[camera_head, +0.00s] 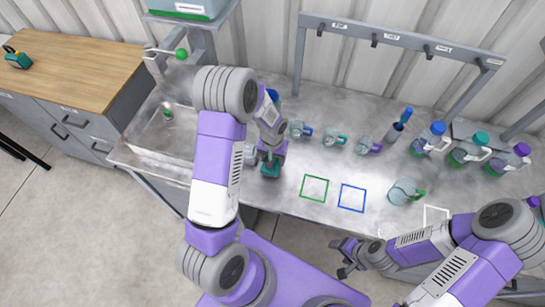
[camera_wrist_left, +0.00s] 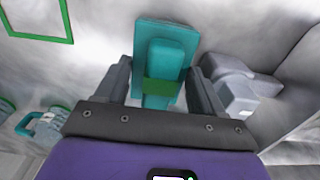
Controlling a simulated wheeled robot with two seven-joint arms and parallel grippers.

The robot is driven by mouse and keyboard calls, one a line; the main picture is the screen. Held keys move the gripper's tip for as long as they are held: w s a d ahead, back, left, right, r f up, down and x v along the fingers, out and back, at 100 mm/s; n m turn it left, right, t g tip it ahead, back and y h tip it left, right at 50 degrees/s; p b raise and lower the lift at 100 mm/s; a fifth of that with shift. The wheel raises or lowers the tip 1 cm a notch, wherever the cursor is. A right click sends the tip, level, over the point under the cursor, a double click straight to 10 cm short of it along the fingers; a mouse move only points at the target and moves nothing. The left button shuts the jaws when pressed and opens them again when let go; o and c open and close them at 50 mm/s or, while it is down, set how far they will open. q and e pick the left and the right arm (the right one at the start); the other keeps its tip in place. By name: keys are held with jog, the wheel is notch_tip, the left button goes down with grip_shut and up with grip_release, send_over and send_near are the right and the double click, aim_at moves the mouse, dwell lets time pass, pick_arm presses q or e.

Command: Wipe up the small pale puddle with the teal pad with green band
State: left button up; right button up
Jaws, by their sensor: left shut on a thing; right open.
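The teal pad with green band (camera_wrist_left: 165,52) is between the fingers of my left gripper (camera_wrist_left: 160,82), which is shut on its raised handle. The green band crosses the handle. In the head view the teal pad (camera_head: 271,170) shows just below my left gripper (camera_head: 269,152), over the grey worktop near its front edge. I cannot tell whether the pad touches the worktop. I cannot make out the small pale puddle among the worktop's cloudy marks. My right gripper (camera_head: 342,258) is open and empty, in front of the worktop.
A grey and white object (camera_wrist_left: 237,88) stands close beside the pad. Several mugs (camera_head: 335,138) line the back, with a glass jug (camera_head: 404,192) and bottles (camera_head: 468,150) to the right. Green (camera_head: 314,188) and blue (camera_head: 352,198) outlined squares are empty. A sink (camera_head: 165,132) lies left.

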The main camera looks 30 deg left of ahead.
pick_arm(q)
jog(key=shift+f+b, duration=0.9)
jog(key=shift+f, duration=0.1)
